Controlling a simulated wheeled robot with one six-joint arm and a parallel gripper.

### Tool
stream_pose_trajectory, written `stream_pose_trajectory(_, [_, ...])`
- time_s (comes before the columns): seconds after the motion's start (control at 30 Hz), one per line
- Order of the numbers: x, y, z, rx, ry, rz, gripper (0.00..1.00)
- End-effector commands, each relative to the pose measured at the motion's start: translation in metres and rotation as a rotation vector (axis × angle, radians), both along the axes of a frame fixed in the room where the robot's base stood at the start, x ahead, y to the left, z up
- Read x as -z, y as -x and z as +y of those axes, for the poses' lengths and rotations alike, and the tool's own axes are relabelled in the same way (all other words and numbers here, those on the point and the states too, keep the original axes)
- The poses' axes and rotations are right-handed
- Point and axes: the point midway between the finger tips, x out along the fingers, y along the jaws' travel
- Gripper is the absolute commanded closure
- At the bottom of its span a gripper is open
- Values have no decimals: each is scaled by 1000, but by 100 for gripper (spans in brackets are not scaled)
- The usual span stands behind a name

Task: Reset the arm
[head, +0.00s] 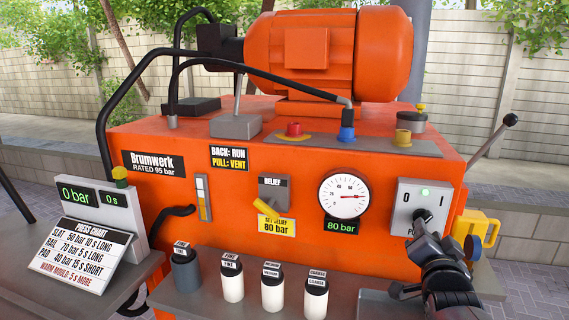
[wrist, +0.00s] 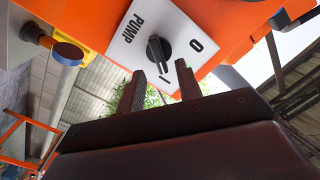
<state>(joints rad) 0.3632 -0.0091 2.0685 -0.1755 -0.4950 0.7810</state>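My gripper (wrist: 159,84) is open in the wrist view, its two dark fingers apart with nothing held between them. The black pump knob (wrist: 158,51) on the white PUMP plate (wrist: 126,41) is just beyond the fingertips, and I see a gap between them. The knob's pointer is toward the I mark. In the head view, my dark arm end is at the lower right, in front of the switch plate (head: 409,205), and hides its lower part. A green light (head: 425,191) is lit on that plate.
The orange press unit (head: 240,190) carries a motor (head: 330,50), a gauge (head: 343,196) and a yellow relief lever (head: 266,208). Several jars, one a white jar (head: 232,281), stand on the front shelf left of my arm. A yellow part (head: 480,228) and a black-knobbed lever (head: 510,120) are at the right.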

Motion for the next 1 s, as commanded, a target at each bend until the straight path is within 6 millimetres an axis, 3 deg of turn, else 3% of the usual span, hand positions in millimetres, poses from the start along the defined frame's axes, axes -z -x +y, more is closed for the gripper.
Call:
stream_pose_trajectory(0.2, [0,-26,-7,-1,0,1,66])
stream_pose_trajectory(0.4, [0,-37,-11,0,0,0,66])
stream_pose_trajectory(0.83, [0,-36,-10,0,8,2,66])
stream_pose_trajectory(1.0, [-1,-25,-7,0,0,-1,66])
